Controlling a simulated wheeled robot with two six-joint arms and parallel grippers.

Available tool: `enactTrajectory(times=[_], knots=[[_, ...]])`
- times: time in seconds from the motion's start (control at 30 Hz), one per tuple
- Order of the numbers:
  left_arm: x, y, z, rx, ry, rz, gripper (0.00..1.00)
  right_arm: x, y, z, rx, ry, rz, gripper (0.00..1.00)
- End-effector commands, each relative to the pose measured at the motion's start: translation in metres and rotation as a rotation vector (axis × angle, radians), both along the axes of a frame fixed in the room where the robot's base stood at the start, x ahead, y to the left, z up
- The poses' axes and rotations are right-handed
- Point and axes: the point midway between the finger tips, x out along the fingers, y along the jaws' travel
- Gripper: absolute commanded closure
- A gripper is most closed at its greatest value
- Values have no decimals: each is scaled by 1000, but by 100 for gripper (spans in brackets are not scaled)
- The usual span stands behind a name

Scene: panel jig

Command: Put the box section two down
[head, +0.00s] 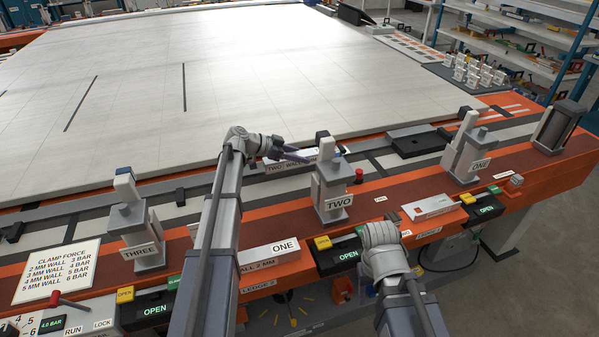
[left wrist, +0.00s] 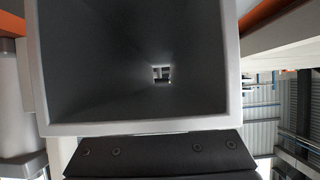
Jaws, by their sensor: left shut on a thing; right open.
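Box section two (head: 275,166) is a pale hollow bar with a "TWO" wall label. It is at the far side of the clamp marked TWO (head: 335,201), which hides part of it. My left gripper (head: 296,155) is shut on it. In the left wrist view, the light rim of its open end (left wrist: 140,129) fills the frame and I look down its dark bore. I cannot tell whether its underside touches anything. My right arm's wrist shows at the lower middle, near the front ledge; its fingers are out of sight.
Clamps THREE (head: 140,232) and ONE (head: 466,150) stand on either side along the orange jig. A bar marked ONE (head: 268,255) lies on the front ledge, another pale bar (head: 431,206) farther right. A big pale panel (head: 150,90) lies behind.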

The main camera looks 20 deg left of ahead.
Motion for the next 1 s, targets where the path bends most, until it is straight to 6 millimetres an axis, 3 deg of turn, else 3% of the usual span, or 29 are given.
enactTrajectory(times=[0.17, 0.5, 0.9, 0.93, 1.0], knots=[[0, 0, -3, -1, -1, 0, 100, 0, 0, -3, 0, 0, 0, 46], [0, 0, -39, -1, -1, 0, 100, 0, 0, -39, 0, 0, 0, 46], [0, 0, -40, -1, -1, 0, 100, 0, 0, -41, 0, 0, 0, 46], [0, 0, -40, 0, 0, 0, 49, 0, 0, -40, 0, 0, 0, 46], [0, 0, -39, 0, 0, 0, 41, 0, 0, -39, 0, 0, 0, 46]])
